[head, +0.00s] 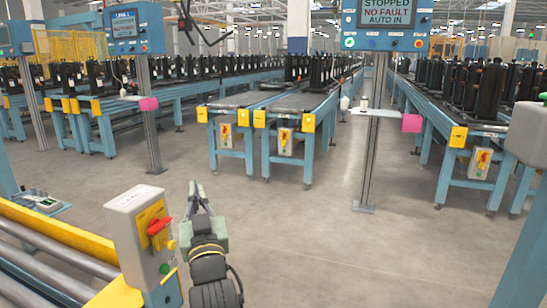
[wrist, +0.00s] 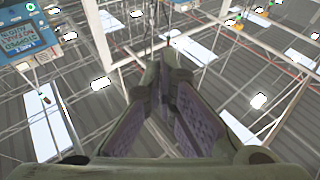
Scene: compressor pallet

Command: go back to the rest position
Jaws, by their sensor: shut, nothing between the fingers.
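My gripper (head: 200,197) is in the lower middle of the head view, above the grey floor and just right of a grey switch box. It points up and away from me, and nothing is held in it. In the wrist view my gripper (wrist: 165,75) has its fingers together at the tips, with the ceiling beams and lights behind it.
The grey switch box (head: 140,235) with a red switch stands close to the left of my arm, by a roller conveyor (head: 45,250) with a yellow rail. Blue conveyors (head: 275,110) with black compressors stand farther back. Screen posts (head: 370,150) rise mid-floor. Open floor (head: 330,240) lies to the right.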

